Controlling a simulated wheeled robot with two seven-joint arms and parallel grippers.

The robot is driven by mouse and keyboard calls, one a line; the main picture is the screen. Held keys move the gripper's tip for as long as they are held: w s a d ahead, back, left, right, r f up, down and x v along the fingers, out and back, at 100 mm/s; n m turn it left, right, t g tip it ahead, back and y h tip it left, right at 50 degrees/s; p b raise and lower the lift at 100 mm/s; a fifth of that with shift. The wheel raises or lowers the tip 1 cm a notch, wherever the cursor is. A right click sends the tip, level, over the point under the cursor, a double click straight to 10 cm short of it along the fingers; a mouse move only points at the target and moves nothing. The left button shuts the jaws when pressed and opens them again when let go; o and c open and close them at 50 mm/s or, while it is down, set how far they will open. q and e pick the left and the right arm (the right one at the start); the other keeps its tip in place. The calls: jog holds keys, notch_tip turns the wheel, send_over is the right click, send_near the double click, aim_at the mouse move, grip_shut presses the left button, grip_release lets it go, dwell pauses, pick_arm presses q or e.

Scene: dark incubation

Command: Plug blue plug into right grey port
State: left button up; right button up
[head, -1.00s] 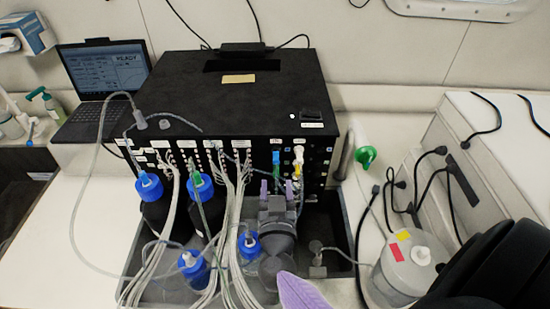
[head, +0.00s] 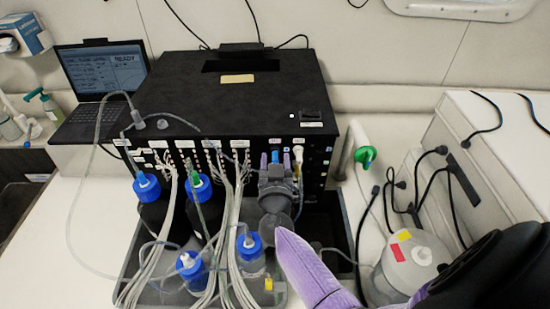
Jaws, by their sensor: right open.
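The blue plug (head: 275,156) is small and upright at the front face of the black box (head: 235,95). My right gripper (head: 275,162) is open, with one purple fingertip on each side of the blue plug. Whether the fingertips touch it, I cannot tell. The gripper's grey body hides the lower part of the plug and the box face below it. The right grey port cannot be made out; a pale connector (head: 298,152) stands just right of the gripper. My left gripper is not in view.
Bundles of pale cables (head: 238,225) and blue-capped bottles (head: 147,187) crowd the left of the grey tray (head: 345,225). A laptop (head: 100,75) stands at the back left. A white canister (head: 410,262) is at the right. Loose tubing crosses the left side.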

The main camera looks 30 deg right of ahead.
jog(key=shift+p, duration=0.5)
dwell(0.7)
grip_shut()
jog(key=shift+s+a, duration=0.1)
dwell(1.5)
jog(key=p+v, duration=0.2)
jog(key=v, duration=0.3)
jog(key=shift+s+a, duration=0.2)
jog(key=shift+s, duration=0.1)
dwell(0.7)
